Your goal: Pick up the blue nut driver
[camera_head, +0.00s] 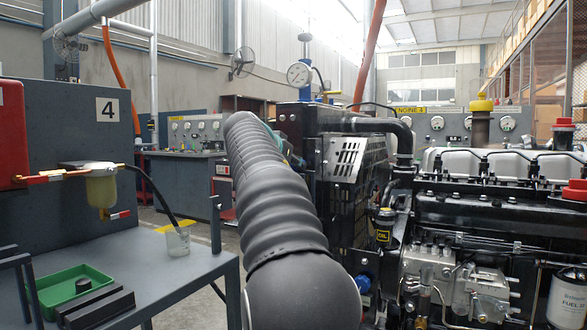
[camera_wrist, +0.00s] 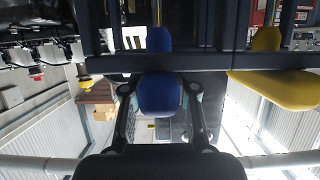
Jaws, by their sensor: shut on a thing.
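The blue nut driver (camera_wrist: 160,97) is in the middle of the wrist view, which looks upside down. Its rounded blue handle end faces the camera, and more blue shows beyond a dark bar. My gripper (camera_wrist: 160,88) has one finger on each side of the handle and is shut on it. The nut driver still lies against or through the dark rack bar (camera_wrist: 215,58); I cannot tell which. In the head view, my arm hides the gripper and the nut driver.
A yellow-handled tool (camera_wrist: 278,88) sits beside the nut driver at the same rack. In the head view, a diesel engine (camera_head: 480,215) stands at right. A grey bench with a green tray (camera_head: 70,288) and a beaker (camera_head: 177,242) is at left.

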